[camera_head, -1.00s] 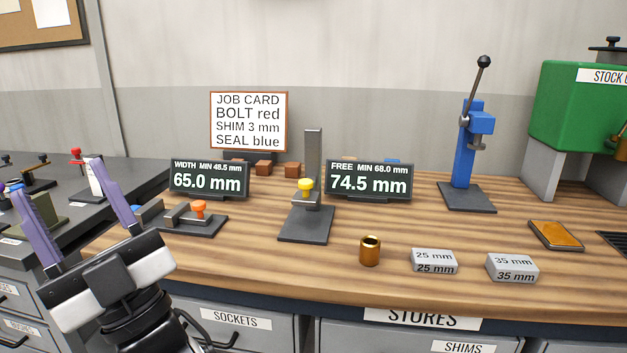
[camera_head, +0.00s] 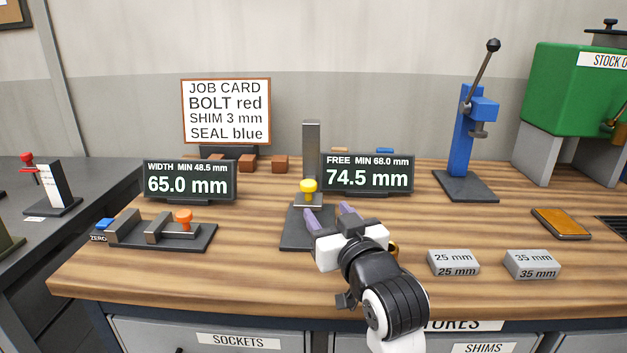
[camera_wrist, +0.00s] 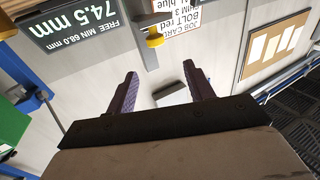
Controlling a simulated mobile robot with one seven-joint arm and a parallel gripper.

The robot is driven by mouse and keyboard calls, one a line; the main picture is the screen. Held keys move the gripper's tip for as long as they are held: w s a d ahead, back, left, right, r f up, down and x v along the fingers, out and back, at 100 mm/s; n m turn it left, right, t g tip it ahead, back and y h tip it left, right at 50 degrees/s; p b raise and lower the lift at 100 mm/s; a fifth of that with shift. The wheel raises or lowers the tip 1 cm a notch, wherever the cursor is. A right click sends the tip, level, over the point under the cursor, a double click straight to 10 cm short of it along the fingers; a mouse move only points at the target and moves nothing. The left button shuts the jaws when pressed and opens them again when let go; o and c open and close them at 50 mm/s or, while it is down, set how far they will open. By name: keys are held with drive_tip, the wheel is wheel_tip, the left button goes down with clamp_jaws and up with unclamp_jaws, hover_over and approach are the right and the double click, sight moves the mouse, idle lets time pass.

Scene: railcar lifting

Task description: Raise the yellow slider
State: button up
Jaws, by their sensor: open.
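The yellow slider (camera_head: 309,186) is a round yellow knob on a grey carriage, low on an upright grey post (camera_head: 311,145) with a dark base plate (camera_head: 295,236). My gripper (camera_head: 327,211) is open and empty, its purple fingers pointing toward the slider from the front, a little below and to the right of the knob. In the wrist view the yellow knob (camera_wrist: 155,38) lies beyond the fingertips, apart from them, roughly between their directions. The display beside the post (camera_head: 367,176) reads FREE 74.5 mm, MIN 68.0 mm.
An orange-knobbed width gauge (camera_head: 184,218) stands left, with a display (camera_head: 190,182) reading 65.0 mm. Grey blocks marked 25 mm (camera_head: 454,263) and 35 mm (camera_head: 531,265) lie right of my arm. A brass cylinder is mostly hidden behind my gripper. A blue press (camera_head: 466,150) stands back right.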

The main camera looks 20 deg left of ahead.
sight(311, 188)
drive_tip(key=p+x, duration=0.1)
drive_tip(key=x, duration=0.8)
drive_tip(key=p+x, duration=0.1)
drive_tip(key=x, duration=0.3)
drive_tip(key=shift+w+f+p, duration=0.3)
drive_tip(key=shift+w+f, duration=0.05)
drive_tip(key=shift+w, duration=0.15)
clamp_jaws()
